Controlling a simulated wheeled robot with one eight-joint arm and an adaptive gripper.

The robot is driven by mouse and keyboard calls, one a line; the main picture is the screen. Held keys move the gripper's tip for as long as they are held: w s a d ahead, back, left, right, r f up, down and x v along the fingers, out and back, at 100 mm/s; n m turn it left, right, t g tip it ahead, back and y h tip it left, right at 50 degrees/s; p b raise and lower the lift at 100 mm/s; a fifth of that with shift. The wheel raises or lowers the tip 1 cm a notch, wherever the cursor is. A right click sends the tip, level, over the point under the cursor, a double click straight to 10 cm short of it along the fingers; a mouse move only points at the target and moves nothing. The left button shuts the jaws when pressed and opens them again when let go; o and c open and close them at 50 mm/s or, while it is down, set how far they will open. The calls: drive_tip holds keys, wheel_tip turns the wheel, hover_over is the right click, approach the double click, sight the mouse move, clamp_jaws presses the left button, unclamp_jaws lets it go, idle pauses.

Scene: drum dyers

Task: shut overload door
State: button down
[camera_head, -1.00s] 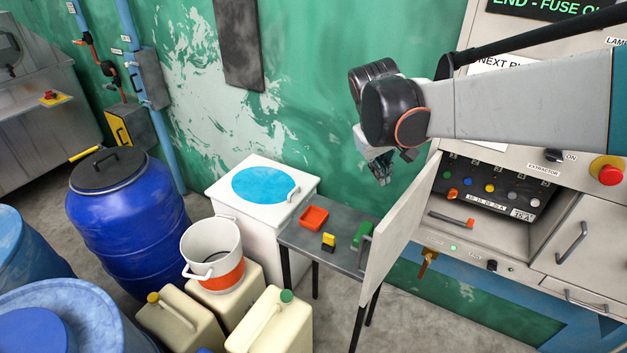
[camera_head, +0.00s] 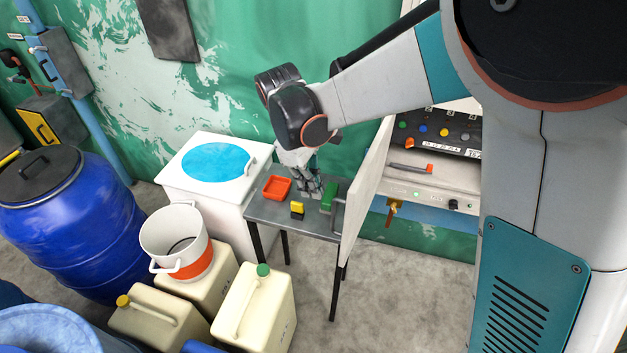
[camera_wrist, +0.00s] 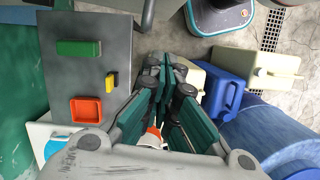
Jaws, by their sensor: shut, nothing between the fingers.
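The pale overload door (camera_head: 368,190) stands swung open on the panel, seen nearly edge-on in the head view. Its grey handle (camera_head: 338,216) is on the left face. My gripper (camera_head: 312,190) points down over the small grey table, left of the door and apart from it. Its fingers are shut and empty. In the wrist view my gripper (camera_wrist: 165,112) fills the lower middle. The open compartment behind the door shows coloured knobs (camera_head: 433,131) and an orange-tipped tool (camera_head: 410,168). My arm hides part of the panel.
The table (camera_head: 270,213) holds an orange tray (camera_head: 277,188), a yellow-and-black block (camera_head: 297,209) and a green block (camera_head: 328,197). A white box with a blue top (camera_head: 213,163), a bucket (camera_head: 178,245), jugs and blue drums stand left. Floor right of the table is clear.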

drive_tip(key=s+d+f+b, duration=0.2)
drive_tip(key=d+f, duration=0.2)
drive_tip(key=f, duration=0.2)
drive_tip(key=shift+s+d+f, duration=0.15)
drive_tip(key=shift+s+d, duration=0.1)
drive_tip(key=shift+d, duration=0.15)
